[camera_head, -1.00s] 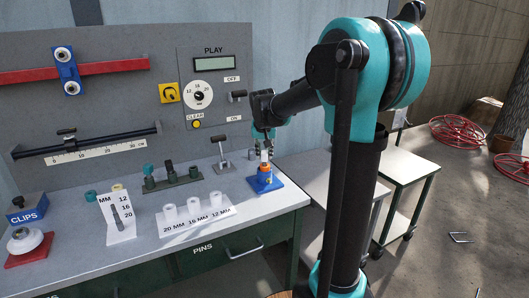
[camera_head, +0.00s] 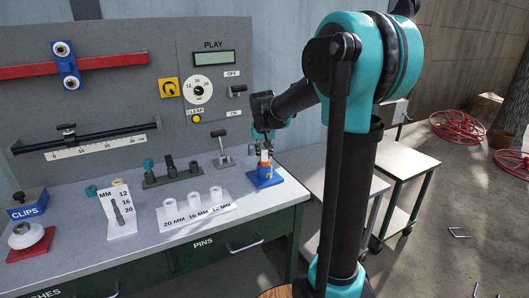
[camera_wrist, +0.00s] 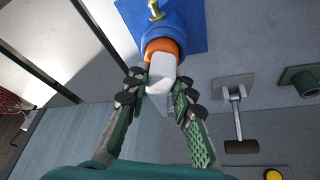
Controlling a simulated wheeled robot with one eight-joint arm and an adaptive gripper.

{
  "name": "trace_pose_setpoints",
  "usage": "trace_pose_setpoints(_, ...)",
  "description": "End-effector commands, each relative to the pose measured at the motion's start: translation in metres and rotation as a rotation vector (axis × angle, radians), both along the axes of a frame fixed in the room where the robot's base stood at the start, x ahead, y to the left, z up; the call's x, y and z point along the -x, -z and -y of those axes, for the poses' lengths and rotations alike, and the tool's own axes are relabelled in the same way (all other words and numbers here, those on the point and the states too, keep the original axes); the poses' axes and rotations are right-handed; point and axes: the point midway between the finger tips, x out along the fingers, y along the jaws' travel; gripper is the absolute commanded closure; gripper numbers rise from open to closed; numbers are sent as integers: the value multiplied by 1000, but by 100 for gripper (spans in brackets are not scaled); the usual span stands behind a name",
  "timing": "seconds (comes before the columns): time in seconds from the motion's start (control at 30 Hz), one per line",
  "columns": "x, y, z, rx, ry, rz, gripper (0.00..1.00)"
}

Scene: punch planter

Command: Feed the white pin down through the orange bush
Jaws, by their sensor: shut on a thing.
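The white pin (camera_wrist: 162,73) stands at the mouth of the orange bush (camera_wrist: 160,48) in the wrist view. The bush sits in a blue holder (camera_wrist: 188,28) with a small brass fitting. In the head view the pin (camera_head: 265,156) shows as a small white piece above the bush (camera_head: 265,165) and the blue holder (camera_head: 263,179) at the bench's right end. My gripper (camera_wrist: 160,88) is shut on the pin, with a green-padded finger on each side. How deep the pin's lower end sits in the bush is hidden.
A rack with white cylinders (camera_head: 195,209) stands left of the holder. A lever (camera_head: 223,150) rises behind it, before the grey panel (camera_head: 120,110). A size card (camera_head: 120,210) stands further left. A wheeled table (camera_head: 405,165) is to the right.

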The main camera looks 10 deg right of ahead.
Motion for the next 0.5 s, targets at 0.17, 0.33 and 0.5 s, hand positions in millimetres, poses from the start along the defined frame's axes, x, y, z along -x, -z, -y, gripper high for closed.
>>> trace_pose_setpoints(0.17,0,0,0,0,0,0,58)
trace_pose_setpoints(0.33,0,0,0,0,0,0,52)
trace_pose_setpoints(0.5,0,0,0,0,0,0,52)
